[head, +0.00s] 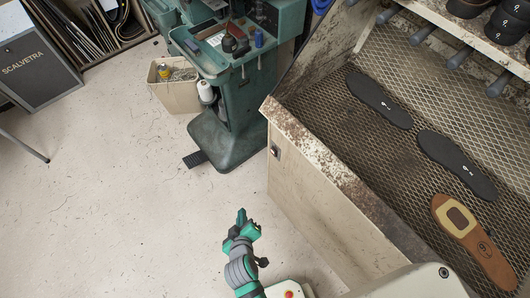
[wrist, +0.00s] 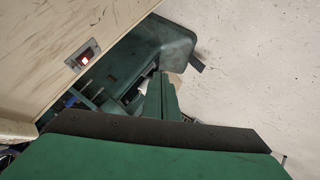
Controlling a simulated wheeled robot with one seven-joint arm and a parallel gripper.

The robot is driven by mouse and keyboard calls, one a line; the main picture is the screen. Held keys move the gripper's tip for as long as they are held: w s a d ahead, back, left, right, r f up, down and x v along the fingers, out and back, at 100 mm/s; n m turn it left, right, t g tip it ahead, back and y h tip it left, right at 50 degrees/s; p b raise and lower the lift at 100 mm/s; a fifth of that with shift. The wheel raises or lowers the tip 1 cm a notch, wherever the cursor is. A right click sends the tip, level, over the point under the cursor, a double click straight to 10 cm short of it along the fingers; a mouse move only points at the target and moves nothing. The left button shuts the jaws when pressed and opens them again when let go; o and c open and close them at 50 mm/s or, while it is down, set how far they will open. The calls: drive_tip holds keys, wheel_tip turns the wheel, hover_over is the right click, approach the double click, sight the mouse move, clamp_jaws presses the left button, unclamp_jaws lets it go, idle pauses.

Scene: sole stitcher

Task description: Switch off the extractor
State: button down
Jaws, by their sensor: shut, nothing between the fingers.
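The extractor looks to be the cream cabinet (head: 300,205) with a mesh top, at the right of the head view. Its switch (head: 275,151) is a small dark-framed plate on the cabinet's side, near the upper left corner. In the wrist view the switch (wrist: 83,58) shows at the upper left, with a red rocker and a bright spot; I cannot tell its position for sure. My gripper (head: 241,215) is shut and empty, over the floor left of the cabinet, apart from the switch. Its green fingers (wrist: 161,98) show in the wrist view.
The green stitching machine (head: 228,125) stands beyond the cabinet, with a pedal (head: 195,159) on the floor. A cream bin (head: 175,93) stands beside it. Black soles (head: 379,100) and a brown sole (head: 470,238) lie on the mesh.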

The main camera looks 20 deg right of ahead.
drive_tip(key=w+d+g+h, duration=0.3)
drive_tip(key=w, duration=0.7)
drive_tip(key=w+d+r+m+g+h, duration=0.1)
drive_tip(key=w+d+r+g+h, duration=0.1)
drive_tip(key=w+r, duration=0.4)
wheel_tip(320, 180, up, 3)
drive_tip(key=shift+r+g+h, duration=0.1)
drive_tip(key=shift+g+h, duration=0.5)
drive_tip(key=shift+h, duration=0.4)
approach(272, 151)
drive_tip(key=shift+x, duration=2.85)
drive_tip(key=shift+a, duration=0.1)
